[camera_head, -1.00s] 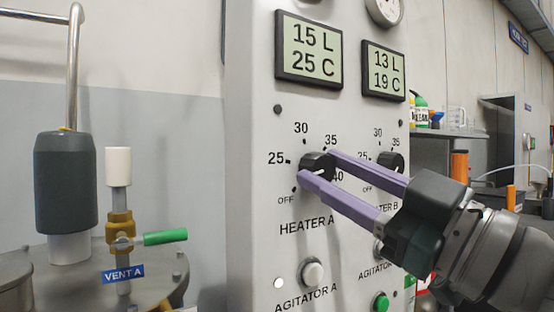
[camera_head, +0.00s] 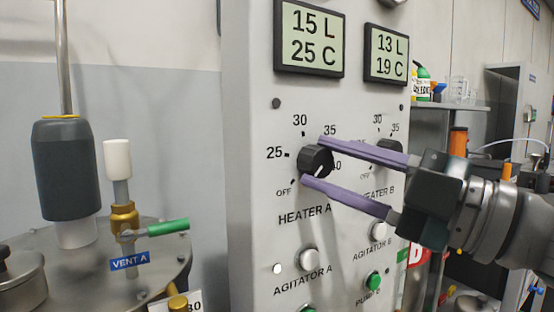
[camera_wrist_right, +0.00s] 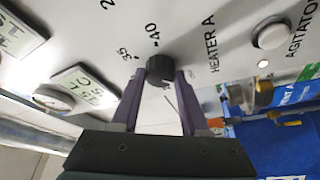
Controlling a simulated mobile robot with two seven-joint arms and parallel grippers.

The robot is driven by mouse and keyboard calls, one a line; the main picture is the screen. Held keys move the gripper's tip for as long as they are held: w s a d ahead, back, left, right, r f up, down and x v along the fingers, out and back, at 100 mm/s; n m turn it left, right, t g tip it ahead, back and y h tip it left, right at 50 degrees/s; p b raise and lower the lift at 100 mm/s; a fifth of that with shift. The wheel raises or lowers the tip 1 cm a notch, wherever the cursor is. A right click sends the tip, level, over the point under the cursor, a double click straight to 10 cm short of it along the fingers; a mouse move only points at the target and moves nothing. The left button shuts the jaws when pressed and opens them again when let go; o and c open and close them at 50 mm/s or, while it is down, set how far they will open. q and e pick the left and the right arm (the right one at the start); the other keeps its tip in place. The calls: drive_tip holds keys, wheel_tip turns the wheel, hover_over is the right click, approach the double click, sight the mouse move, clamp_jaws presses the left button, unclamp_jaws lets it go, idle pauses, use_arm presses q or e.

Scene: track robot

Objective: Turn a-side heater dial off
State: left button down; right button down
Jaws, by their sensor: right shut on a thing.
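The heater A dial (camera_head: 315,160) is a black round knob with a white line on the grey panel. The line slants toward the lower left, on the side of the OFF mark. My right gripper (camera_head: 311,161) has its two purple fingers around the dial, one above and one below, shut on it. In the right wrist view the dial (camera_wrist_right: 160,69) sits between the fingertips (camera_wrist_right: 160,76), with the 35 and 40 marks beyond it. My left gripper is not in view.
The heater B dial (camera_head: 389,153) is partly hidden behind my upper finger. Displays (camera_head: 309,40) are above, and the agitator A button (camera_head: 306,259) is below. A vent valve with a green handle (camera_head: 168,227) stands at left.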

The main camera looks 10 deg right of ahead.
idle(0.3)
drive_tip(key=shift+c, duration=2)
unclamp_jaws()
drive_tip(key=b+v, duration=0.1)
drive_tip(key=v, duration=0.9)
drive_tip(key=shift+b, duration=0.35)
